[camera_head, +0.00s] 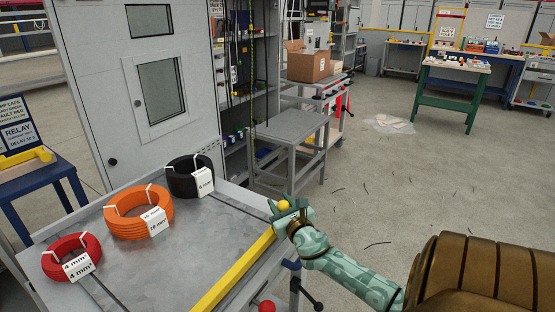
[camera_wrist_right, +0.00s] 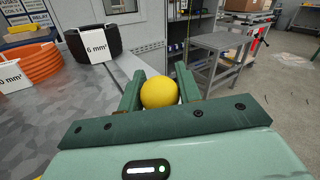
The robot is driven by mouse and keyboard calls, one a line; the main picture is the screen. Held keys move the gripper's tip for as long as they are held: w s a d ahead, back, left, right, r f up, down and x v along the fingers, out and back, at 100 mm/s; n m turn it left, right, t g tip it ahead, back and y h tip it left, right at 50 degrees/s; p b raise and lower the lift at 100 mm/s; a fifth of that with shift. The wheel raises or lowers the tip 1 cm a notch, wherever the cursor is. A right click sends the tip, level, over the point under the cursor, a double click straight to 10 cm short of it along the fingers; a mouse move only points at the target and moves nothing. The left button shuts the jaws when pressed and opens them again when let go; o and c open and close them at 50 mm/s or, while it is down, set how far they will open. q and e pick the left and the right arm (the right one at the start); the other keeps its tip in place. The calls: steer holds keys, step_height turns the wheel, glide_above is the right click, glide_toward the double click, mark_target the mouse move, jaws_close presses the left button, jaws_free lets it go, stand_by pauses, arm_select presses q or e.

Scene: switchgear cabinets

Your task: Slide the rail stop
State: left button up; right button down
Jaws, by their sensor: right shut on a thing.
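A yellow ball knob (camera_head: 284,205) is at the right edge of the grey metal bench (camera_head: 205,228), near its far corner. I take it for the rail stop's handle; the rest of the stop is hidden by my gripper. My right gripper (camera_head: 287,207) reaches in from the lower right and is shut on the knob. In the right wrist view, the knob (camera_wrist_right: 159,92) sits between the two green fingers (camera_wrist_right: 160,95). A yellow strip (camera_head: 232,272) runs along the bench's right edge towards the camera. My left gripper is out of view.
Red (camera_head: 71,257), orange (camera_head: 139,213) and black (camera_head: 190,176) cable coils with white labels lie on the bench's left side. A red knob (camera_head: 267,306) is at the near edge. A grey side table (camera_head: 291,126) stands beyond. Cable scraps litter the floor to the right.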

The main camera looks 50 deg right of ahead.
steer(key=shift+s+f, duration=0.1)
steer(key=shift+f, duration=0.15)
steer(key=c, duration=1.3)
jaws_free()
steer(key=shift+s, duration=0.15)
steer(key=shift+r, duration=0.15)
steer(key=shift+s+a, duration=0.2)
steer(key=shift+s, duration=0.2)
steer(key=v, duration=1.5)
steer(key=shift+s+p, duration=0.3)
steer(key=shift+p, duration=0.1)
